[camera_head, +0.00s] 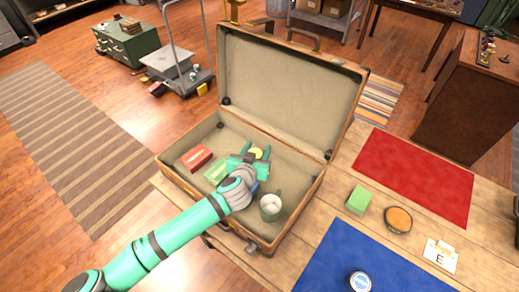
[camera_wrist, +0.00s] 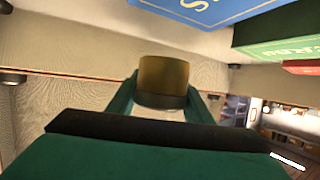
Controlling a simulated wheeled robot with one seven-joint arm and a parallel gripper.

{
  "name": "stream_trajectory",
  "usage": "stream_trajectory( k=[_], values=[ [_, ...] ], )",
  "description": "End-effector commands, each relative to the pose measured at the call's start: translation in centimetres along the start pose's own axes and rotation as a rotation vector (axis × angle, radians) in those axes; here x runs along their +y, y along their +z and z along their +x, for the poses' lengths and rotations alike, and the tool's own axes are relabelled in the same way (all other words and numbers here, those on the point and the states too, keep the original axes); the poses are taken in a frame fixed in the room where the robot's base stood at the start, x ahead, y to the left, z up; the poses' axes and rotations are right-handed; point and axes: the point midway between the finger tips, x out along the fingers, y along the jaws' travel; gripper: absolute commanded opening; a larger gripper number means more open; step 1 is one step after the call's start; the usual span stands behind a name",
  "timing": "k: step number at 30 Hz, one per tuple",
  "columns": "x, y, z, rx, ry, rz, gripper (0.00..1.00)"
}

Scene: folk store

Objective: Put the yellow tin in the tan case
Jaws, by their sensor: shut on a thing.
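The yellow tin (camera_head: 257,152) is between the fingers of my gripper (camera_head: 256,160), which is shut on it. In the wrist view the tin (camera_wrist: 163,82) is a short gold-brown cylinder held between both green fingers (camera_wrist: 163,100). The tan case (camera_head: 312,188) stands open on the wooden table with its lid (camera_head: 285,85) raised at the back. My gripper and the tin are within the case's open base, near its middle. I cannot tell whether the tin touches the case floor.
Inside the case are a red box (camera_head: 196,158), a green box (camera_head: 216,172), a green-and-white mug (camera_head: 271,207) and a blue box (camera_wrist: 205,10), mostly hidden by my arm. Right of it lie a red mat (camera_head: 415,175), green block (camera_head: 359,199), orange-topped bowl (camera_head: 398,219) and blue mat (camera_head: 345,255).

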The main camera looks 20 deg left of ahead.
Motion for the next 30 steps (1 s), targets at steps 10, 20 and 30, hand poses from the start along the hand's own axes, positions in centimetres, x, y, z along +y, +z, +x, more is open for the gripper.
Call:
stream_trajectory(
  k=[10, 20, 30],
  values=[
    [0.0, 0.1, 0.1, 0.0, 0.0, 0.0, 0.65],
    [0.0, -0.2, -0.1, 0.001, 0.001, 0.002, 0.65],
    [-0.4, -1.0, -4.1, 0.002, -0.006, -0.006, 0.65]
  ],
)
